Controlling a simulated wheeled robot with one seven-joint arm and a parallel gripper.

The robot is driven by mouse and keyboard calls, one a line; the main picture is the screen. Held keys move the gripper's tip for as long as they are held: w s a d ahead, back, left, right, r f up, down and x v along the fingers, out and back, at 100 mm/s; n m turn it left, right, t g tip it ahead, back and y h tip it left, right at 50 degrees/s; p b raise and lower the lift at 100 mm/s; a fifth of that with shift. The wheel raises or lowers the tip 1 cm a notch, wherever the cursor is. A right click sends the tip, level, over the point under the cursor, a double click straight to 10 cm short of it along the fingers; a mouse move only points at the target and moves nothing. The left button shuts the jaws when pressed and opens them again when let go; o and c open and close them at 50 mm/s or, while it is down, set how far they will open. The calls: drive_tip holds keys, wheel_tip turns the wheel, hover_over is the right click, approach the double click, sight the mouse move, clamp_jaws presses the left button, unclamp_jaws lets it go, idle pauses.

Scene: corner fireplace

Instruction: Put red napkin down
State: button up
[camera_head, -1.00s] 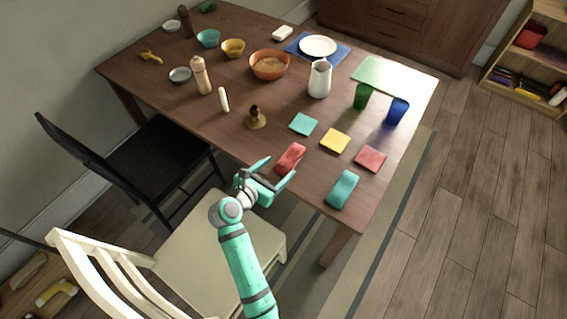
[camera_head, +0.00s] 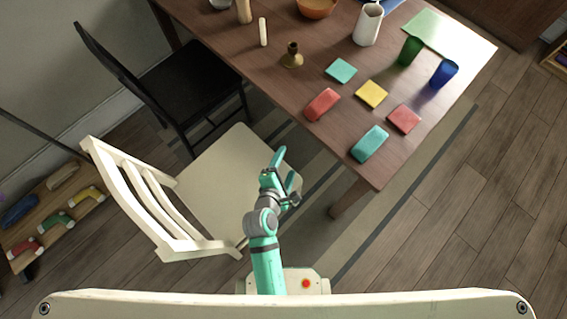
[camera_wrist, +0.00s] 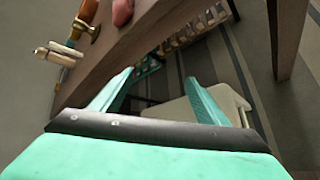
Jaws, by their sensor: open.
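The red napkin (camera_head: 322,104), a folded, rounded bundle, lies on the wooden table (camera_head: 300,83) close to its front edge. In the wrist view a red-pink end of it (camera_wrist: 122,11) shows on the tabletop at the top. My gripper (camera_head: 287,173) is open and empty. It is off the table, over the cream chair's seat, on the near side of the edge and apart from the napkin. Its two teal fingers (camera_wrist: 160,80) stand wide apart in the wrist view, with nothing between them but floor and chair beyond.
A teal folded napkin (camera_head: 369,144) lies near the table corner. Teal (camera_head: 341,71), yellow (camera_head: 371,94) and red (camera_head: 404,118) squares lie nearby. A brass candlestick (camera_head: 292,56) stands behind the red napkin. A cream chair (camera_head: 215,185) and a black chair (camera_head: 180,90) flank the table.

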drive_tip(key=s+r+m+t+y, duration=0.2)
drive_tip(key=s+r+m, duration=0.5)
drive_tip(key=s+m, duration=0.3)
drive_tip(key=s+r+m+t+y, duration=0.1)
drive_tip(key=s+r+m+t, duration=0.1)
drive_tip(key=s+r+m, duration=0.5)
drive_tip(key=s+m, duration=0.3)
drive_tip(key=s, duration=0.2)
drive_tip(key=shift+s+a+y, duration=0.35)
drive_tip(key=shift+y, duration=0.05)
drive_tip(key=shift+c, duration=0.3)
